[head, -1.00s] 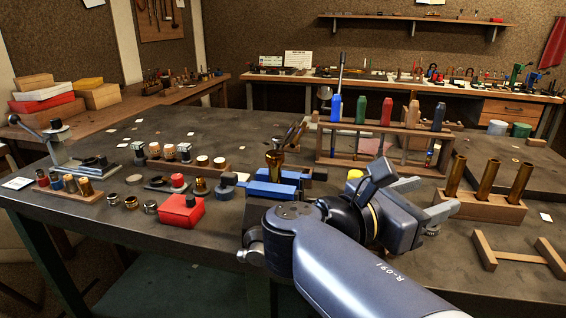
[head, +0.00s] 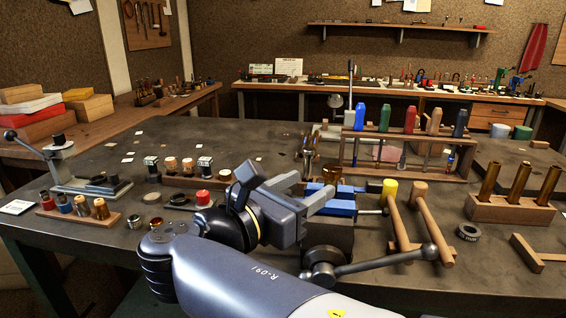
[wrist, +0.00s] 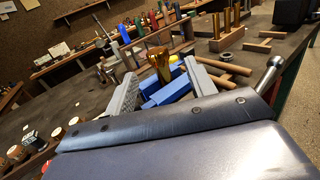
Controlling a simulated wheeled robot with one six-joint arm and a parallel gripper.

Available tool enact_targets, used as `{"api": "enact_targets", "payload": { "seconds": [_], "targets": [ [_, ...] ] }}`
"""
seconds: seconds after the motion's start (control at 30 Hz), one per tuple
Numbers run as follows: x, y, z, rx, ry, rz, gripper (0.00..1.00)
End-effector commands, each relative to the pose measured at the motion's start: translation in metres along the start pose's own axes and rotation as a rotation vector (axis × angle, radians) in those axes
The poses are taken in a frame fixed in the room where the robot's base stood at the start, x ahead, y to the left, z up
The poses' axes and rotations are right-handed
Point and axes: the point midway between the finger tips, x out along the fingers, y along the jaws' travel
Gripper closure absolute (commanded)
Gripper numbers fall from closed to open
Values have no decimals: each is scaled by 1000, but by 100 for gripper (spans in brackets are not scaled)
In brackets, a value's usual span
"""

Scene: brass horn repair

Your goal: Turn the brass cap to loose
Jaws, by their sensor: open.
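The brass cap is the top of a brass piece (head: 331,174) held upright in a vise with blue jaws (head: 338,207). In the wrist view the brass piece (wrist: 159,62) stands between my fingers' lines, beyond their tips, with the blue jaws (wrist: 165,93) below it. My gripper (head: 305,187) is open and empty, just left of and nearer than the brass piece in the head view. In the wrist view my gripper (wrist: 165,85) has one grey finger on each side. I cannot tell how far the cap is turned.
A tool rack (head: 405,155) with coloured handles stands behind the vise. A yellow-headed mallet (head: 392,205) and a wooden mallet lie to its right, near the vise's handle (head: 395,262). A block (head: 510,208) holds brass tubes at the right. Small parts and wooden trays fill the left.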

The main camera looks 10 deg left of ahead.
Motion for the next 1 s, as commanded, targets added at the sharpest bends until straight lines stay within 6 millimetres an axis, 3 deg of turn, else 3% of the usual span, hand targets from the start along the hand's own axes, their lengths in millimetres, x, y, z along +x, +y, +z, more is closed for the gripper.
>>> {"api": "enact_targets", "payload": {
  "seconds": [0.27,0.7,1.0],
  "targets": [
    [19,-1,-1,1,0,-5,47],
    [90,-1,-1,1,0,-4,47],
    [108,0,0,0,0,-1,47]
  ]
}}
